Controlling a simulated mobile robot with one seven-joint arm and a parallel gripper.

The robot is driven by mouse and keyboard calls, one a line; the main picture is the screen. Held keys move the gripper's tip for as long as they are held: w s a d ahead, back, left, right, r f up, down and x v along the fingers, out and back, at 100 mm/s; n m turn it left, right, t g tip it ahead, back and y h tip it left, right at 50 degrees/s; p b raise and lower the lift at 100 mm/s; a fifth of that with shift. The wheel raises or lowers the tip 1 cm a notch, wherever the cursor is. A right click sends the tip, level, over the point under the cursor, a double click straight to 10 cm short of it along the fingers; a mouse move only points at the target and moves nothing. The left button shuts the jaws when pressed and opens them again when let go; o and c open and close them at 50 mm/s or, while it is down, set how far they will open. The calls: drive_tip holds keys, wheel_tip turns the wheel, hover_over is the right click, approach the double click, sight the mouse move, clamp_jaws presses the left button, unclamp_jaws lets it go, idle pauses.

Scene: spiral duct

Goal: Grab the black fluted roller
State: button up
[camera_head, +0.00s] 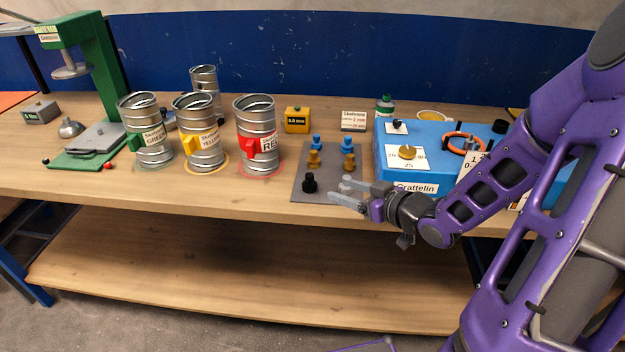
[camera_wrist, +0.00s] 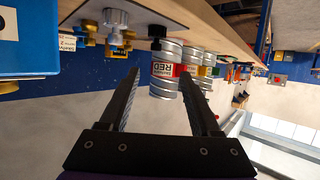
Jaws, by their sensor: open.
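The black fluted roller (camera_head: 309,183) stands upright at the front left corner of a grey mat (camera_head: 325,160) on the workbench. In the wrist view the black roller (camera_wrist: 156,32) shows small, beyond the fingertips and in front of a can. My gripper (camera_head: 340,190) is open and empty, just right of the black roller at the front edge of the mat, its fingers pointing left. The wrist view shows both fingers apart, with nothing between them (camera_wrist: 159,73). A grey-white roller (camera_head: 346,181) stands close behind the fingers, partly hidden by them.
Two blue rollers (camera_head: 316,142) and two brass ones (camera_head: 313,160) stand on the mat. Left are metal cans with red (camera_head: 257,130), yellow (camera_head: 204,135) and green (camera_head: 152,135) labels. A blue box (camera_head: 430,140) stands right. The bench front below the gripper is clear.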

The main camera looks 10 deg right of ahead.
sight(312, 177)
drive_tip(key=b+x, duration=0.2)
drive_tip(key=x, duration=0.8)
drive_tip(key=shift+w+f, duration=0.1)
drive_tip(key=shift+w, duration=0.1)
drive_tip(key=shift+d+b+x, duration=0.15)
drive_tip(key=shift+x, duration=1.15)
drive_tip(key=shift+d+b+x, duration=0.15)
drive_tip(key=shift+x, duration=1.2)
drive_tip(key=shift+w, duration=0.15)
clamp_jaws()
